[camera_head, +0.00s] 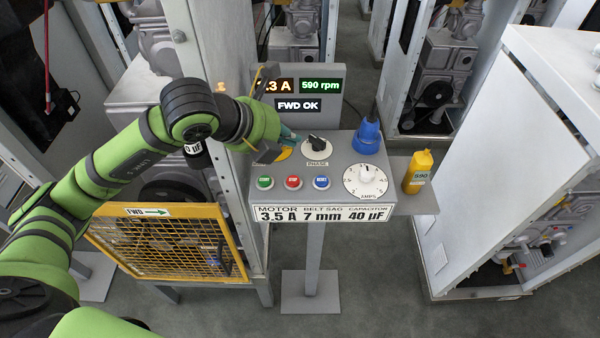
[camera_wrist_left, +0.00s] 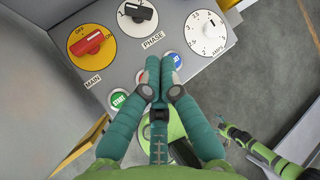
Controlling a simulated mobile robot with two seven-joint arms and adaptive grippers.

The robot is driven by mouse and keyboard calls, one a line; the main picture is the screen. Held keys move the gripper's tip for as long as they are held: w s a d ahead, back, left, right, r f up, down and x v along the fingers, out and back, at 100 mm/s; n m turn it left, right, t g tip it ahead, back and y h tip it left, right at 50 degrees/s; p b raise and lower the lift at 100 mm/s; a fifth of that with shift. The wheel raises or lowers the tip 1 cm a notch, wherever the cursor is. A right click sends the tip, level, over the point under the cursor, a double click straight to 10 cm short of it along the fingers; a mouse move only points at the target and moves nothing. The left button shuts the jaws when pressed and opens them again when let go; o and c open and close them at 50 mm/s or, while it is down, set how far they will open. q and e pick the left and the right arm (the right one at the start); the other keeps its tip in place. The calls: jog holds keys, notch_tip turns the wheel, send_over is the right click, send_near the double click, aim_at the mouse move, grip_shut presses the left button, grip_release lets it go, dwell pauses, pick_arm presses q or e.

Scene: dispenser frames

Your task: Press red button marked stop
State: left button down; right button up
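The red stop button (camera_head: 293,183) sits on the grey control panel between the green start button (camera_head: 265,183) and a blue button (camera_head: 321,183). In the left wrist view the red button (camera_wrist_left: 141,77) is partly hidden by my left gripper's teal fingers. My left gripper (camera_head: 291,138) is above the panel's back left, over the yellow main switch. Its fingers (camera_wrist_left: 160,62) are together with nothing visible between them. In the wrist view they point across the button row, overlapping red and blue; contact cannot be told. A green arm end (camera_wrist_left: 228,128), apparently my right, shows small there.
A black phase knob (camera_head: 317,143), an amps dial (camera_head: 365,181) and a blue cone-shaped item (camera_head: 368,137) are on the panel. A yellow bottle (camera_head: 418,172) stands on the right shelf. A display (camera_head: 318,82) rises behind; a yellow mesh guard (camera_head: 165,248) is at left.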

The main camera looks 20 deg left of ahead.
aim_at(290, 180)
pick_arm(q)
notch_tip(290, 180, down, 8)
jog(key=b, duration=0.5)
jog(key=shift+s, duration=0.1)
jog(key=shift+f+b, duration=0.5)
pick_arm(e)
notch_tip(290, 180, down, 6)
jog(key=shift+s+a, duration=0.25)
jog(key=shift+s, duration=0.05)
pick_arm(q)
jog(key=shift+r, duration=0.1)
pick_arm(e)
jog(key=shift+f, duration=0.1)
dwell(0.4)
pick_arm(q)
jog(key=shift+f+b, duration=0.45)
jog(key=shift+b, duration=0.2)
pick_arm(e)
jog(key=shift+f, duration=0.55)
